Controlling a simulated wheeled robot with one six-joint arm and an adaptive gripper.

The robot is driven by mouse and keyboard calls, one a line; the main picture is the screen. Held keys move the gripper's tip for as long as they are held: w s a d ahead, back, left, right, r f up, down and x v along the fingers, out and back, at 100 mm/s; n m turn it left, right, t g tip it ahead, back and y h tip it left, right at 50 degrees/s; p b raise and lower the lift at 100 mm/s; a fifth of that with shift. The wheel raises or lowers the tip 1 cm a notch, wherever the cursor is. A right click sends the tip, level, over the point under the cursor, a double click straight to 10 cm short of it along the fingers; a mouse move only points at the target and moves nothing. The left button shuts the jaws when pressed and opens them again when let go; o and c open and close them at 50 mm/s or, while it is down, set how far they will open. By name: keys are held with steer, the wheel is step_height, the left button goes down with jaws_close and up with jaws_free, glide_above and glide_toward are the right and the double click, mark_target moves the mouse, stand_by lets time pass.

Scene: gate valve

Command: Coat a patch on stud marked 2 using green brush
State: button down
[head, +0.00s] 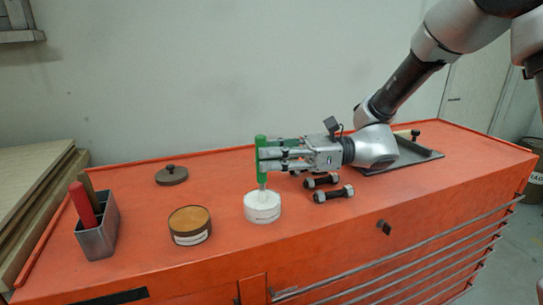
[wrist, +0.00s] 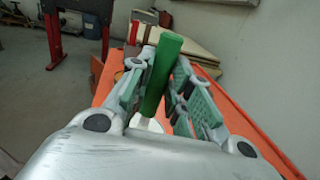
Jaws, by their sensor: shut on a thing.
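My gripper (head: 268,156) is shut on the upright green brush (head: 262,147), seen from the side in the head view. Its handle (wrist: 164,68) stands between my fingers in the wrist view. The brush's lower end meets or stands in the top of a white tub (head: 263,208); its bristles are hidden. Several dark studs with pale ends lie right of the tub, partly behind my gripper. One stud (head: 322,181) lies farther back and another stud (head: 334,194) nearer the front. I cannot read any number on them.
A brown tub (head: 190,225) stands left of the white one, with a dark knobbed lid (head: 171,175) behind it. A metal holder (head: 97,235) with red and brown handles is at far left. A dark tray (head: 415,157) lies at right on the orange cabinet (head: 225,262).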

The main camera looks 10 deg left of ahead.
step_height(320, 180, up, 7)
stand_by(0.6)
steer(key=shift+f, duration=0.1)
stand_by(0.4)
